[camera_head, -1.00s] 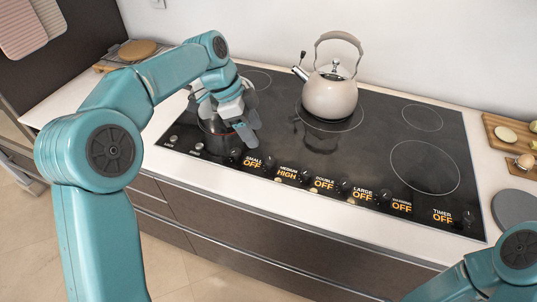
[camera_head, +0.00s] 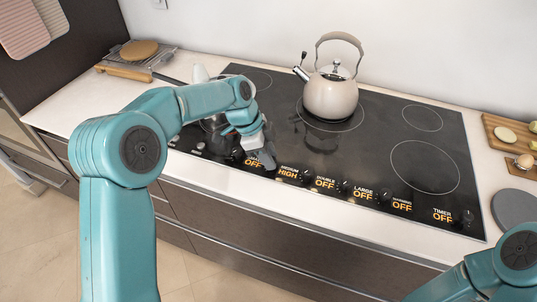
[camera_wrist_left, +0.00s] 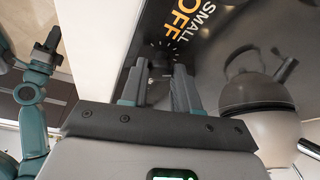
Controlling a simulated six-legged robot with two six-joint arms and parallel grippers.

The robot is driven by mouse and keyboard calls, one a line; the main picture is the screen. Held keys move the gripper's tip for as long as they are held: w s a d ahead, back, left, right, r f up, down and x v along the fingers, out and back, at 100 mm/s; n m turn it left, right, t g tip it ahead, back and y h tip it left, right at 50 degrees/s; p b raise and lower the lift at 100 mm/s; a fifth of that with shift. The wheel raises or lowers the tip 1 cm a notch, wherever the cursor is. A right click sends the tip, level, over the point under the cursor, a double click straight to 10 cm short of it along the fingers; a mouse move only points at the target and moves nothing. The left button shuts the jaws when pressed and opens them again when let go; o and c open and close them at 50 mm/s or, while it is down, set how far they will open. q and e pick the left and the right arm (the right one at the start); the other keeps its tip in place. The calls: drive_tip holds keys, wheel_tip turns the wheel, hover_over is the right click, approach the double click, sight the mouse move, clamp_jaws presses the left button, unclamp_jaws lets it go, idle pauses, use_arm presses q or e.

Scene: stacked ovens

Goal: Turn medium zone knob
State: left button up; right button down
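The medium zone label reads HIGH in the head view, with the small dark medium zone knob (camera_head: 305,176) just right of it. My left gripper (camera_head: 268,160) is low over the front edge of the cooktop, beside the SMALL label (camera_head: 253,162), which reads OFF. The left wrist view shows my left gripper (camera_wrist_left: 161,78) open, its two fingers apart. A dark knob (camera_wrist_left: 160,61) with tick marks around it lies at the fingertips, beside the SMALL OFF label (camera_wrist_left: 185,20). I cannot tell whether the fingers touch it.
A beige kettle (camera_head: 330,98) stands on the black cooktop (camera_head: 380,125), behind and right of my left gripper. A cutting board (camera_head: 510,140) lies at the right. The other labels along the front read OFF.

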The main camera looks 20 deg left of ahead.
use_arm(q)
drive_tip(key=shift+r, duration=0.1)
clamp_jaws()
